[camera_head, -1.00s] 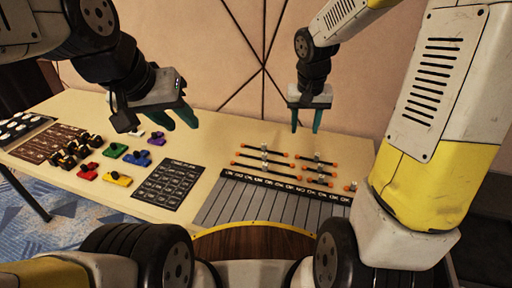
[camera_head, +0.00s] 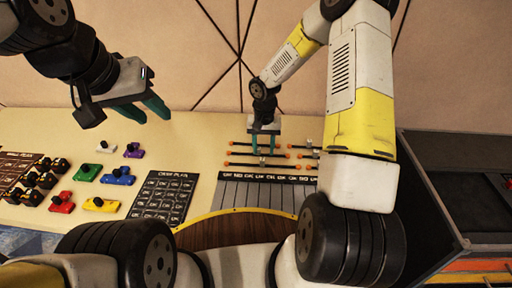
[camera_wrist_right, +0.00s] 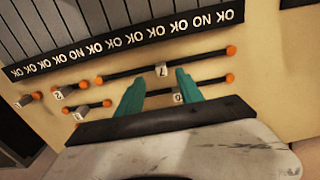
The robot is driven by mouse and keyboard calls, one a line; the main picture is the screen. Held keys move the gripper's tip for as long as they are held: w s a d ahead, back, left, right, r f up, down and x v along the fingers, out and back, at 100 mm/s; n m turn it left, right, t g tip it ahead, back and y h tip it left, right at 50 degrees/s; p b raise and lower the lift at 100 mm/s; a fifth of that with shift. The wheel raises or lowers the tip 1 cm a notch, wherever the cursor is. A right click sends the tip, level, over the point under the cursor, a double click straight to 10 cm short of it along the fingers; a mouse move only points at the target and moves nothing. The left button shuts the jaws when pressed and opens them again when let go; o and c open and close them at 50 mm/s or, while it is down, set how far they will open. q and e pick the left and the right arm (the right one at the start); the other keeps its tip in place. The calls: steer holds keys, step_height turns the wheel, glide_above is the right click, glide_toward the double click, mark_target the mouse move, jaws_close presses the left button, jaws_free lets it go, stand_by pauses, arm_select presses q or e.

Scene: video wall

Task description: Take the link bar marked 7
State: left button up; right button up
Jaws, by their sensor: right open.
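The link bar marked 7 (camera_wrist_right: 205,57) is a dark rod with orange ends and a grey middle block labelled 7. In the head view it is the front long bar (camera_head: 240,164) on the table. My right gripper (camera_wrist_right: 160,77) is open and points down. Its teal fingertips lie on either side of the 7 block in the wrist view, with nothing held. I cannot tell how high they are above the bar. In the head view the right gripper (camera_head: 264,150) hides part of the bars. My left gripper (camera_head: 153,115) is open and empty above the table at the left.
Another long bar (camera_wrist_right: 213,82) lies parallel behind it, partly hidden by a finger. Shorter bars (camera_head: 305,156) lie to the right. A strip lettered OK and NO (camera_head: 268,178) runs in front. Coloured blocks (camera_head: 88,172) and a dark label plate (camera_head: 162,197) are at left.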

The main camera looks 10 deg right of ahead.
mark_target(262, 158)
step_height(262, 158, down, 6)
steer(key=shift+w+a, duration=0.1)
steer(key=shift+a, duration=0.05)
jaws_close()
stand_by(0.3)
